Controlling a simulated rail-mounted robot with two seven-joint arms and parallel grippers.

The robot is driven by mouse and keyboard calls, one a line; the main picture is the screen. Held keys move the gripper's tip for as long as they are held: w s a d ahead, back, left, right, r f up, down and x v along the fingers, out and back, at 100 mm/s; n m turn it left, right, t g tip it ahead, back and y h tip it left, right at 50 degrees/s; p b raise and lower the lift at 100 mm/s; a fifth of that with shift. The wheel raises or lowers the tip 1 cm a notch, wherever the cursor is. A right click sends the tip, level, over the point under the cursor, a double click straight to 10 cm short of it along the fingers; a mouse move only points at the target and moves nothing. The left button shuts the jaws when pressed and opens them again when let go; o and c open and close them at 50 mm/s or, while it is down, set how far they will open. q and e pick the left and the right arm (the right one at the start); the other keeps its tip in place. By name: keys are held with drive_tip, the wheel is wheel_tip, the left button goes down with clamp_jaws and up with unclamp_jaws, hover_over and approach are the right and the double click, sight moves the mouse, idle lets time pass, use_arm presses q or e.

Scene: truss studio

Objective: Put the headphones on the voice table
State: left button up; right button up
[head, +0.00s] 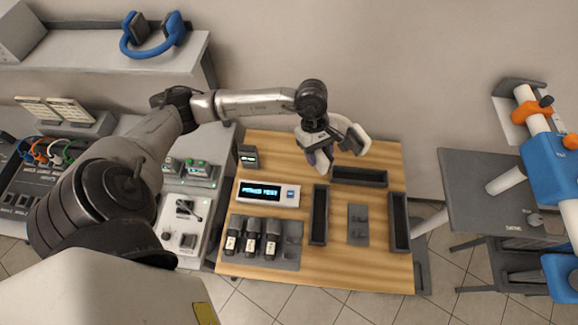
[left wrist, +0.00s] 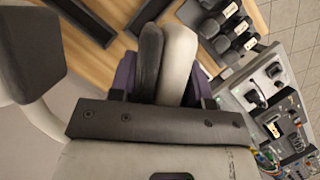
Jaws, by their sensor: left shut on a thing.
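White headphones with dark grey ear pads (head: 355,138) hang from my left gripper (head: 322,153) above the back of the wooden table. In the left wrist view, one grey-and-white ear cup (left wrist: 178,62) is pinched between the purple fingers of my left gripper (left wrist: 163,80); the other dark pad (left wrist: 30,55) and white band are at the left. Blue headphones (head: 150,38) rest on the grey shelf at the back left. A grey table (head: 480,180) stands at the right; its small label is unreadable. I cannot tell which table is the voice table. My right gripper is not in view.
The wooden table (head: 393,275) carries black trays (head: 360,177), a lit display box (head: 268,194) and dark packs in a holder (head: 252,240). Mixers and devices (head: 185,225) fill the left bench. A blue, white and orange pole assembly (head: 545,150) stands at the right.

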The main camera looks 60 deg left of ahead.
use_arm(q)
drive_tip(key=a+f+n+t+y+b, duration=0.2)
drive_tip(key=a+f+n+t+b, duration=0.2)
drive_tip(key=a+f+n+b, duration=0.85)
drive_tip(key=shift+m, duration=0.65)
drive_tip(key=a+f+p, duration=0.1)
drive_tip(key=f, duration=0.3)
drive_tip(key=a+f, duration=0.1)
drive_tip(key=f, duration=0.4)
drive_tip(key=a+f+p, duration=0.1)
drive_tip(key=f, duration=0.4)
drive_tip(key=shift+s+a+p, duration=0.3)
drive_tip(key=shift+s+p, duration=0.05)
drive_tip(key=shift+f, duration=1.15)
drive_tip(key=shift+f+b, duration=0.3)
drive_tip(key=shift+f, duration=1.1)
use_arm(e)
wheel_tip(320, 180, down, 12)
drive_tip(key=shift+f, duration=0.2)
use_arm(q)
drive_tip(key=shift+f, duration=0.1)
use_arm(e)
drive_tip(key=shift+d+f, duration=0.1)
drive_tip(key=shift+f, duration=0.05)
use_arm(q)
drive_tip(key=o, duration=1.1)
